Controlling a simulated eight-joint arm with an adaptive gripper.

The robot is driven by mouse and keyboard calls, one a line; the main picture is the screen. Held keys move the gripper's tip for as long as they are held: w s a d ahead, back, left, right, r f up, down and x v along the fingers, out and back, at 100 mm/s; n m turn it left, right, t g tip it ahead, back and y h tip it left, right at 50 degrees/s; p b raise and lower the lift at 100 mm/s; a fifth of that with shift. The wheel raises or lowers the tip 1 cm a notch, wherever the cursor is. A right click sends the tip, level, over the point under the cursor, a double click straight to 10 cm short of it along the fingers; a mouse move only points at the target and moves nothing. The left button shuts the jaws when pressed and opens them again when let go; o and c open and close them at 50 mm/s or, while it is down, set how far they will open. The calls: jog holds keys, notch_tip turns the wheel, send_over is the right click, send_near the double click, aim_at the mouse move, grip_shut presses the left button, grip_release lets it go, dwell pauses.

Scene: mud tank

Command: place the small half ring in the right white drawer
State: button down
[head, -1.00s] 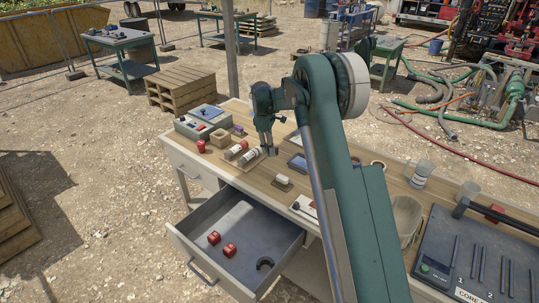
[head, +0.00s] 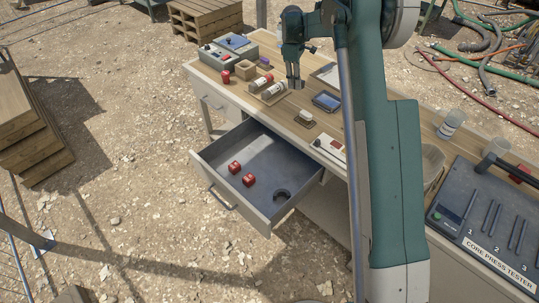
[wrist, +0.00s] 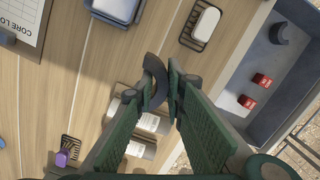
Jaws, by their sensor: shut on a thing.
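My gripper (head: 296,86) is above the bench, near the right end of two pale cylinders. In the wrist view its fingers (wrist: 163,92) are shut on a dark curved piece, the small half ring (wrist: 155,72). The fingers hide part of it, and it is hard to make out in the head view. The right white drawer (head: 234,198) is pulled open below and in front of the bench. It holds two red pieces (head: 241,174) and another dark half ring (head: 282,195). The drawer also shows at the right of the wrist view (wrist: 268,58).
A closed drawer (head: 215,101) is left of the open one. On the bench are pale cylinders (head: 271,91), a white block on a small rack (head: 305,117), a blue box (head: 327,100) and a core press tester (head: 490,225). The drawer's left middle floor is clear.

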notch_tip(320, 180, up, 4)
jog(key=shift+f, duration=0.1)
jog(key=shift+s+a, duration=0.3)
jog(key=shift+a, duration=0.25)
jog(key=s+a+m+b, duration=0.1)
jog(key=s+a+b, duration=0.4)
jog(key=s+a, duration=0.65)
jog(key=m+b, duration=0.1)
jog(key=b, duration=0.2)
send_over(248, 161)
notch_tip(248, 161, down, 22)
jog(key=shift+s, duration=0.1)
jog(key=shift+f, duration=0.1)
jog(key=shift+f+b, duration=0.6)
jog(key=shift+f, duration=2.45)
jog(key=shift+f, duration=0.1)
